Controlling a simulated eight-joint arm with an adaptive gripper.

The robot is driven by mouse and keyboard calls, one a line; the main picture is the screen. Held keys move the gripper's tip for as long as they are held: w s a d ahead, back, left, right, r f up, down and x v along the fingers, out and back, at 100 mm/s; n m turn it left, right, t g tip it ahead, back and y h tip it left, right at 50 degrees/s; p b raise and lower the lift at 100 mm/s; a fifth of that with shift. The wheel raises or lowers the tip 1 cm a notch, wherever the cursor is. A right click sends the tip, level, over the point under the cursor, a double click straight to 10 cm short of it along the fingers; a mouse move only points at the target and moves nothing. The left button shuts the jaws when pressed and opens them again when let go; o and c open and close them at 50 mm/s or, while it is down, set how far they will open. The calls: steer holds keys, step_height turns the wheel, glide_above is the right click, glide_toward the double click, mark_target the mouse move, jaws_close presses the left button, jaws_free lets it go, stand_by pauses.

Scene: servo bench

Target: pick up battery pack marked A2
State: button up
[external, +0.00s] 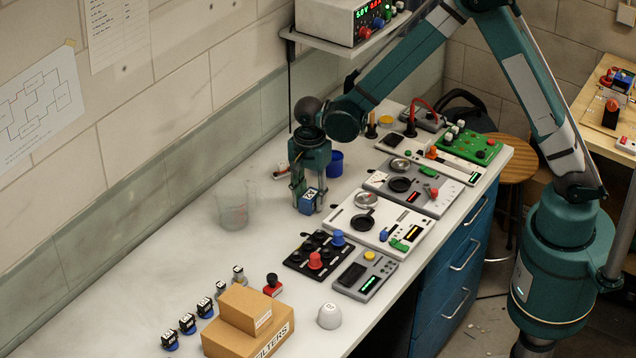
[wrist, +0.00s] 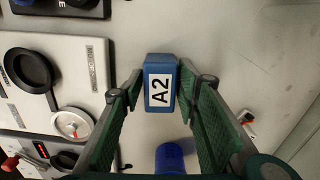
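The battery pack marked A2 (wrist: 161,88) is a blue block with a white label, in the middle of the wrist view. In the external view, the pack (external: 307,201) is at the fingertips of my gripper (external: 306,194), over the white bench left of the instrument panels. In the wrist view, my gripper (wrist: 161,80) has one green finger on each side of the pack. Both fingertips appear to touch its sides, so the gripper looks shut on it. I cannot tell whether its underside touches the bench.
A blue cup (external: 335,163) stands behind my gripper and a clear beaker (external: 232,208) to its left. A white panel with round plates (external: 365,217) lies close on the right. Cardboard boxes (external: 247,320) and several small dark-and-blue parts (external: 187,323) are at the front.

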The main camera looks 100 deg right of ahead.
mark_target(310, 194)
steer(key=c, duration=0.6)
steer(key=shift+r, duration=5)
